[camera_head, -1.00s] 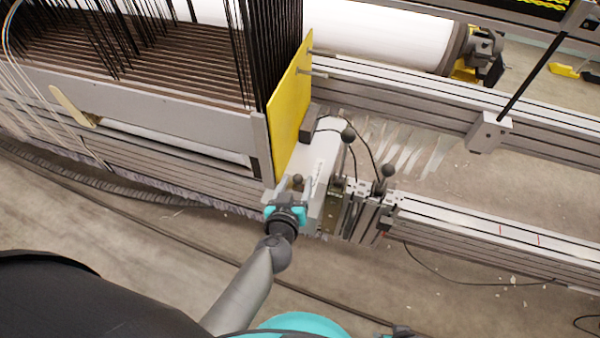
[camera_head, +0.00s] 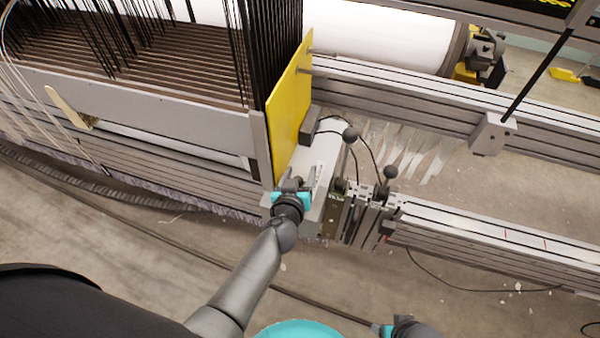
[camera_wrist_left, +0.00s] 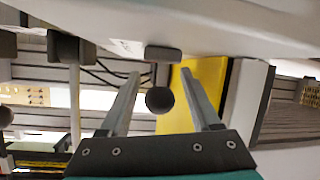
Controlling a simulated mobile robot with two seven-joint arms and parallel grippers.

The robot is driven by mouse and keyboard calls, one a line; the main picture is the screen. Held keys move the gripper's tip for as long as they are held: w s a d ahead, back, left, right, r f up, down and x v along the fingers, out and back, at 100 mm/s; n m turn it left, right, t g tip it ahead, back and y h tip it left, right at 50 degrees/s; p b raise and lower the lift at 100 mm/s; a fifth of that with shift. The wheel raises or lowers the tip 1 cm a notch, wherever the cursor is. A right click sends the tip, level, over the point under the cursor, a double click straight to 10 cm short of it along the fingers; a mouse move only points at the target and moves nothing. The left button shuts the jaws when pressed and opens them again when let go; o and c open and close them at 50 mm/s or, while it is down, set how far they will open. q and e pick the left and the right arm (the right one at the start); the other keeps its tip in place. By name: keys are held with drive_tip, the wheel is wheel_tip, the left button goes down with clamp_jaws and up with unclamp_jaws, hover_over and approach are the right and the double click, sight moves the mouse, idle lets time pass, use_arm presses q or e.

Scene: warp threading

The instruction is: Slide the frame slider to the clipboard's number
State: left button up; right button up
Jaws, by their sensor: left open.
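My left gripper (camera_head: 292,184) is open at the near end of the grey slider carriage (camera_head: 322,172), beside the yellow plate (camera_head: 290,110). In the left wrist view, its two fingers (camera_wrist_left: 162,100) stand apart on either side of a round black knob (camera_wrist_left: 160,99); I cannot tell if they touch it. The gripper hides this knob in the head view. A small part of my right gripper's teal and dark housing (camera_head: 388,330) shows at the bottom edge; its fingers are not clear. I see no clipboard or readable number.
Two more black ball knobs (camera_head: 351,134) (camera_head: 390,172) stand right of the carriage, near a clamp block (camera_head: 370,212). A grey rail (camera_head: 490,238) with red marks runs right. A white roller (camera_head: 390,35) lies behind.

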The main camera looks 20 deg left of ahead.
use_arm(q)
drive_tip(key=shift+c, duration=0.4)
clamp_jaws()
idle(0.9)
